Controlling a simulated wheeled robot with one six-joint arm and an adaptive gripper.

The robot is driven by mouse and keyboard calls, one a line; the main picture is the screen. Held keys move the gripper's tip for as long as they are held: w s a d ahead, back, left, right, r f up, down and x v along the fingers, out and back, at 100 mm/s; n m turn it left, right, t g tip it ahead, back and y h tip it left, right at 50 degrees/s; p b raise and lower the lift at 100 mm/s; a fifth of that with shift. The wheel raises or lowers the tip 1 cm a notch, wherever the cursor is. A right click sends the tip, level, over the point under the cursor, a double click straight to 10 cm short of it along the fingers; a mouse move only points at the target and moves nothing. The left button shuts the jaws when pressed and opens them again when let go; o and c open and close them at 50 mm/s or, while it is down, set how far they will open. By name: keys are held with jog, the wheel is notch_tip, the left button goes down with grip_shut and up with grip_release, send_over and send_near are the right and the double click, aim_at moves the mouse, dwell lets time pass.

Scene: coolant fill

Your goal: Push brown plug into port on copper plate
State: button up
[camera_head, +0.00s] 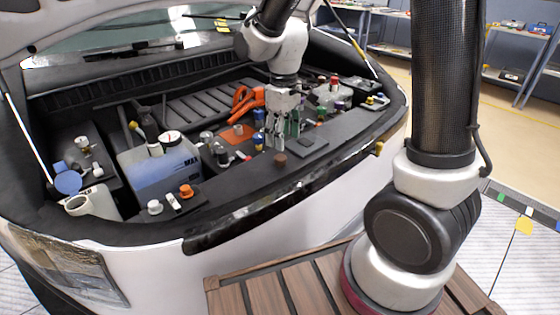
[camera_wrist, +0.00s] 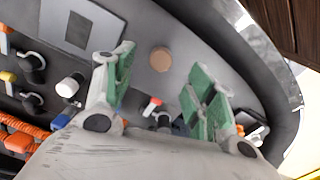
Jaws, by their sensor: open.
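The brown plug (camera_head: 281,159) is a small round piece on the dark front ledge of the engine bay. In the wrist view the plug (camera_wrist: 160,59) shows as a tan disc between my green-padded fingers, beyond their tips. My gripper (camera_head: 282,143) points down just behind and above the plug in the head view. In the wrist view my gripper (camera_wrist: 158,64) has its fingers spread, with nothing held between them. A flat orange-copper plate (camera_head: 238,133) lies left of my gripper; I cannot make out a port on it.
Several coloured caps and fittings crowd the bay around my gripper. An orange hose (camera_head: 245,99) lies behind. A blue-and-white tank (camera_head: 158,165) stands at left. The front ledge left of the plug is mostly clear.

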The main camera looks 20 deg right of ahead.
aim_at(282, 157)
jog(key=f, duration=0.8)
jog(key=shift+a+f, duration=0.1)
jog(key=shift+a, duration=0.1)
jog(key=c, duration=0.8)
